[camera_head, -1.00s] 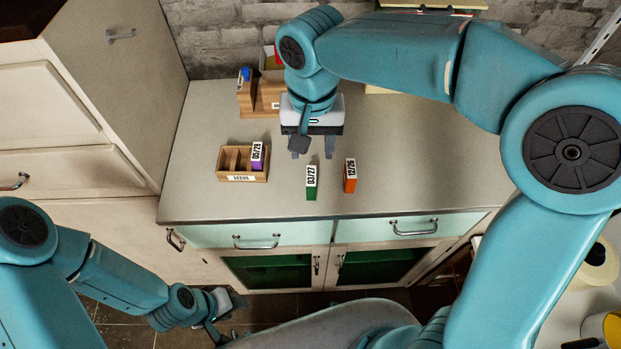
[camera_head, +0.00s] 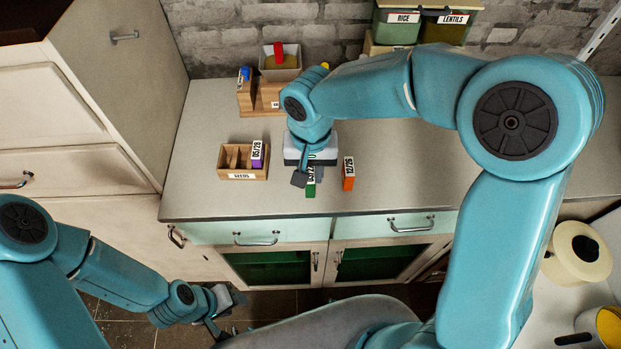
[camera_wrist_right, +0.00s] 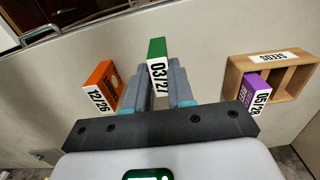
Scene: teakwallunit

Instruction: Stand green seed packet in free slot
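The green seed packet (camera_head: 311,188), labelled 03/27, stands upright on the counter, mostly hidden by my right gripper (camera_head: 309,178) in the head view. In the right wrist view the packet (camera_wrist_right: 157,62) is between my right gripper's two fingers (camera_wrist_right: 160,85), which sit close against its sides. The wooden SEEDS box (camera_head: 242,176) stands to the left, with a purple packet (camera_head: 257,154) labelled 05/28 in its right compartment. The compartments left of it look empty. The box (camera_wrist_right: 238,72) also shows in the wrist view. My left gripper (camera_head: 228,312) is low at left, away from the counter; its opening is unclear.
An orange packet (camera_head: 349,174) labelled 12/26 stands just right of the green one. A wooden organizer (camera_head: 246,95) with a blue item and a grey bin (camera_head: 281,72) stand at the back. RICE and LENTILS containers (camera_head: 397,27) are at back right. The counter's front is clear.

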